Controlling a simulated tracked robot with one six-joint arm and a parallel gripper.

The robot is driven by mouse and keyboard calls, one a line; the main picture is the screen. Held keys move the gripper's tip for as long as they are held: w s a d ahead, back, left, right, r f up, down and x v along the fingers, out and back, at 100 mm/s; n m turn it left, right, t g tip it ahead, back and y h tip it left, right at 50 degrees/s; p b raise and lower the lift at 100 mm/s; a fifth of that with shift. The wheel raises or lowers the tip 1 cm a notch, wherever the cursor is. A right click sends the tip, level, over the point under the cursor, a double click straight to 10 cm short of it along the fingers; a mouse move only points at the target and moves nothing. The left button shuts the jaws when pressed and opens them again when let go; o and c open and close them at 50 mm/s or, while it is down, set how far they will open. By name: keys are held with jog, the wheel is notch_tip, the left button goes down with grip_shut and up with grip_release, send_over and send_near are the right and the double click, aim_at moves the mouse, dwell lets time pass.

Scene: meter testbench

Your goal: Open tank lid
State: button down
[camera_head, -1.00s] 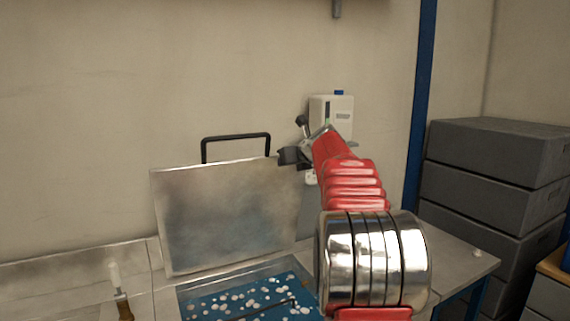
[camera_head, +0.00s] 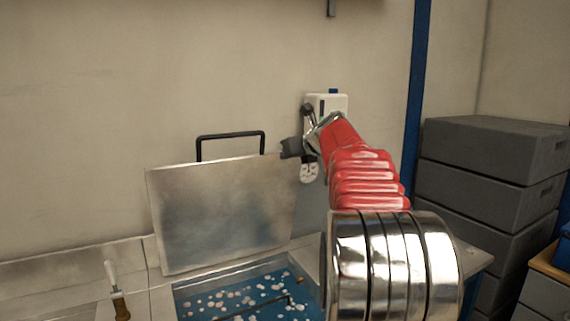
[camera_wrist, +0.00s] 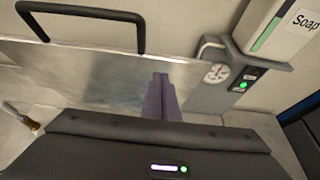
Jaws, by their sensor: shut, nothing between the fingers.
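The tank lid (camera_head: 222,217) is a grey metal plate standing raised, leaning up at the back of the tank. Its black handle (camera_head: 231,136) sticks up from the top edge. Below it the tank (camera_head: 250,297) shows open, with blue inside and several pale floating balls. My gripper (camera_head: 289,148) is shut and empty beside the lid's upper right corner. In the wrist view the lid (camera_wrist: 95,75) and its handle (camera_wrist: 85,12) lie ahead, apart from the dark gripper body at the bottom.
A soap dispenser (camera_head: 333,104) hangs on the wall behind my arm. A round gauge (camera_wrist: 217,73) and a green-lit panel (camera_wrist: 243,85) are right of the lid. Grey crates (camera_head: 490,150) are stacked at the right.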

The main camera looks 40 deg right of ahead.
jog(key=r, duration=0.1)
jog(key=s+r, duration=0.1)
jog(key=r, duration=0.1)
jog(key=s+r, duration=0.1)
jog(key=shift+s+a+r, duration=0.2)
jog(key=shift+s+r, duration=0.05)
jog(key=shift+r, duration=0.15)
jog(key=shift+n, duration=0.3)
